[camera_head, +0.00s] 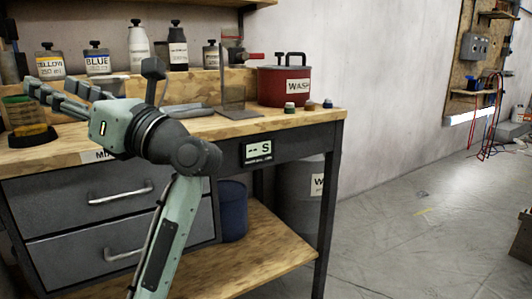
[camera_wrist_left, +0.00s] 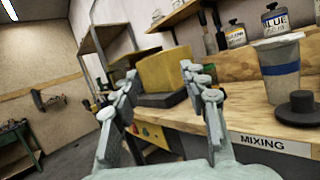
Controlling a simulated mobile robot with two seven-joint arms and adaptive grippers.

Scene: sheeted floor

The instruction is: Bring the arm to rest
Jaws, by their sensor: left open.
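My left arm rises from the bottom of the head view, and its left gripper (camera_head: 42,92) reaches toward the left end of the workbench (camera_head: 225,128). In the left wrist view the two fingers of the left gripper (camera_wrist_left: 160,78) stand apart with nothing held between them. A yellow block (camera_wrist_left: 165,70) on a dark base shows beyond the fingers; its distance from them is hard to judge. My right gripper is in neither view.
A red pot (camera_head: 284,88) and small jars stand on the bench. Bottles, including a blue-labelled one (camera_head: 97,62), line the shelf behind. A cup with a blue band (camera_wrist_left: 281,68) and a black knobbed piece (camera_wrist_left: 302,108) are right of the fingers.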

